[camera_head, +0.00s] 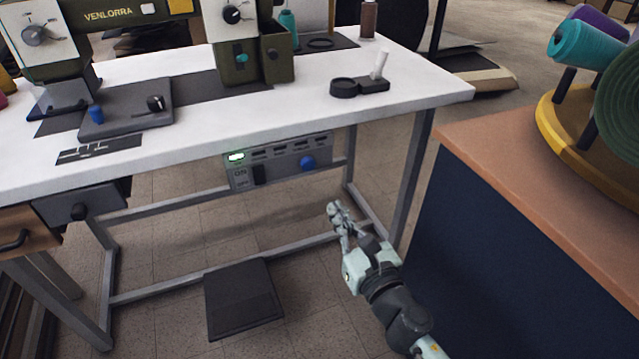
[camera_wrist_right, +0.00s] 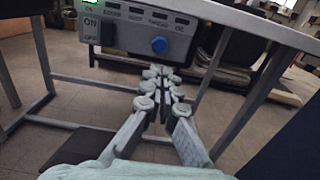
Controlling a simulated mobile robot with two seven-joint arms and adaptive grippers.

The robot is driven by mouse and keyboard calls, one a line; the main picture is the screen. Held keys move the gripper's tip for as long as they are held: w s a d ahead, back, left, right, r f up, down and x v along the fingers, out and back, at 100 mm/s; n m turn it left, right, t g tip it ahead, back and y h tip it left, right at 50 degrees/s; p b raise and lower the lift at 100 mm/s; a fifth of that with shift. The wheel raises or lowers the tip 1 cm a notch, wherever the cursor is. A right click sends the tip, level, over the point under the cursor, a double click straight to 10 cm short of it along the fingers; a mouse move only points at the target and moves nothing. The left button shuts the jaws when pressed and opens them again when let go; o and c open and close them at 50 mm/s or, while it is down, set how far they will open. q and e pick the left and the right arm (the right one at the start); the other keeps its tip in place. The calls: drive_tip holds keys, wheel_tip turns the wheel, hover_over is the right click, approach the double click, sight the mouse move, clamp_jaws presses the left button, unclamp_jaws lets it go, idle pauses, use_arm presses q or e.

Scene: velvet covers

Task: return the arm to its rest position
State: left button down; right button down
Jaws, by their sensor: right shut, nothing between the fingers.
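My right gripper (camera_head: 338,212) is low in front of the sewing table, at the lower right of the head view. Its fingers are together and hold nothing. In the right wrist view the closed fingers (camera_wrist_right: 165,75) point toward the control box. The grey control box (camera_head: 280,162) hangs under the table top, with a lit green light, an ON/OFF switch and a blue knob (camera_head: 307,163). The gripper is apart from the box, below and to the right of the knob in the head view. My left gripper is not in view.
The white sewing table (camera_head: 330,110) carries a machine (camera_head: 50,45). A wooden-topped cabinet (camera_head: 540,180) with thread spools stands close on the right of my arm. Table legs and a low crossbar frame the space below. A dark pedal (camera_head: 243,298) lies on the floor.

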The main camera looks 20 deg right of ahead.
drive_tip(key=s+d+f+m+g+h, duration=0.25)
drive_tip(key=d+f+m, duration=0.3)
drive_tip(key=m, duration=0.45)
drive_tip(key=s+d+f+m+g+h, duration=0.2)
drive_tip(key=d+f+m+g+h, duration=0.15)
drive_tip(key=f+m, duration=0.4)
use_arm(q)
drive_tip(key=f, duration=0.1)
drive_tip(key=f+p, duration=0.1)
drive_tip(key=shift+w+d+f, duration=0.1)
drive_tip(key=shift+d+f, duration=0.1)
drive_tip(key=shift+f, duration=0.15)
use_arm(e)
drive_tip(key=s+a+f+m+g+y, duration=0.1)
drive_tip(key=s+f+m+g+y, duration=0.3)
drive_tip(key=s+f+m+g, duration=0.5)
drive_tip(key=s+f+m, duration=0.2)
drive_tip(key=s+m, duration=0.2)
drive_tip(key=m, duration=0.4)
drive_tip(key=shift+s+a, duration=0.4)
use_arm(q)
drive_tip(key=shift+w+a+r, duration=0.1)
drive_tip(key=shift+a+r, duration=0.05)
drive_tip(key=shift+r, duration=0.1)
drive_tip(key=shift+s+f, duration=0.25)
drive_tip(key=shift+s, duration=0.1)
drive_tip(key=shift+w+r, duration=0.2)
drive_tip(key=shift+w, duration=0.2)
